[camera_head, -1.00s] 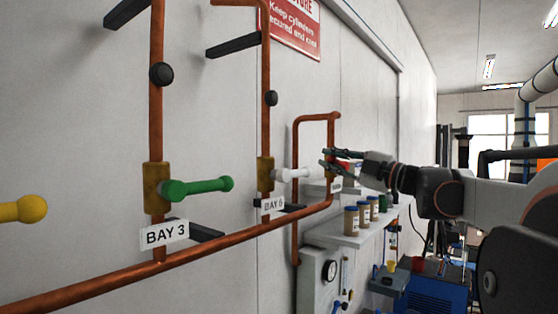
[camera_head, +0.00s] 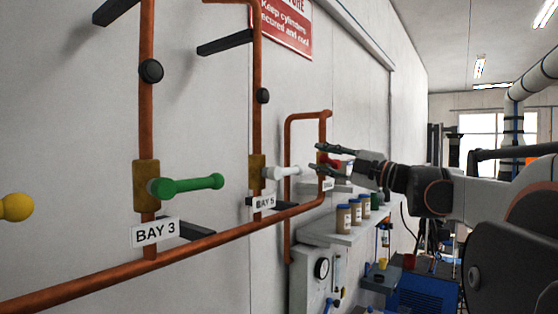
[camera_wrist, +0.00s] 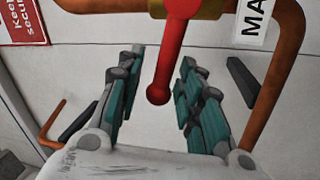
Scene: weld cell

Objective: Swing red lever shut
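The red lever (camera_wrist: 172,50) hangs down from a brass valve body (camera_wrist: 208,8) at the top of the wrist view, its round knob lowest. My gripper (camera_wrist: 158,80) is open, with teal-padded fingers apart on either side of the lever. I see clear gaps between the knob and both fingers. In the head view my gripper (camera_head: 319,160) reaches left to the far copper pipe, and a small red part of the lever (camera_head: 328,160) shows between the fingers. Most of the lever is hidden there.
Green (camera_head: 188,185), white (camera_head: 283,172) and yellow (camera_head: 16,207) levers stand out from the wall nearer me. Copper pipes (camera_head: 200,245) run along the wall. A shelf (camera_head: 345,238) with several jars lies below my gripper. A dark bracket (camera_wrist: 240,80) shows right of the fingers.

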